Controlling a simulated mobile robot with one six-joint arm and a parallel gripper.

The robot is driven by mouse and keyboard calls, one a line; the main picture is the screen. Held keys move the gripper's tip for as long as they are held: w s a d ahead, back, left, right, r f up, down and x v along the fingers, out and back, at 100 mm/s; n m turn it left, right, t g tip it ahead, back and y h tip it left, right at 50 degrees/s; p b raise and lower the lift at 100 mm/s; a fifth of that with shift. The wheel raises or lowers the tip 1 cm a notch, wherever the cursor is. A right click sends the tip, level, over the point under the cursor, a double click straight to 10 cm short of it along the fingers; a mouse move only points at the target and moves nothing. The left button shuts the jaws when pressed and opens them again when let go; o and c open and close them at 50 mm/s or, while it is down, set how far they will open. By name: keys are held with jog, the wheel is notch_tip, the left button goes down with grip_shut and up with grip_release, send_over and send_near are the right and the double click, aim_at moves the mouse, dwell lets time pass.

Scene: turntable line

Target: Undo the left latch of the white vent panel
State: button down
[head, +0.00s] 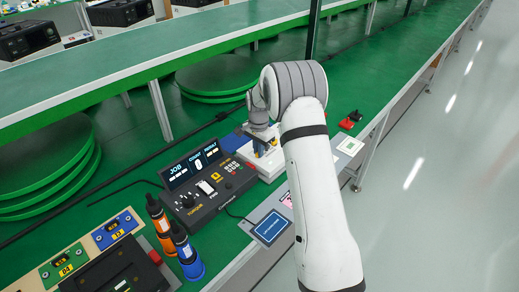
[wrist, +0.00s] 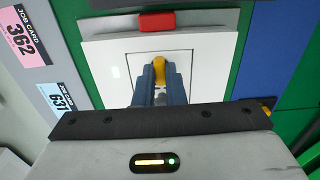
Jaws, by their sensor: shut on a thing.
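The white vent panel (head: 270,174) lies on the green bench, right of the torque console. It also fills the upper middle of the wrist view (wrist: 105,68), with a thin square outline on it. My gripper (head: 259,147) reaches down over it. In the wrist view my blue fingers (wrist: 158,82) are shut on a yellow latch (wrist: 159,62), whose top shows between the tips. The lower part of the panel is hidden behind my gripper. I cannot tell from the pictures whether the latch has turned.
A red block (wrist: 157,21) sits at the panel's far edge in the wrist view. The torque console (head: 209,187) stands close on the left, with orange and blue drivers (head: 186,250) in front. Job cards (wrist: 27,36) lie beside the panel.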

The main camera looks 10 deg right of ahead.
jog(key=shift+n, duration=0.4)
jog(key=n+b, duration=0.1)
jog(key=n, duration=0.2)
jog(key=shift+n, duration=0.3)
jog(key=n+b, duration=0.1)
jog(key=n, duration=0.3)
jog(key=shift+n, duration=0.3)
jog(key=n, duration=0.4)
jog(key=shift+n, duration=0.3)
jog(key=shift+n+b, duration=0.4)
jog(key=shift+n, duration=1.5)
jog(key=c, duration=1.5)
grip_release()
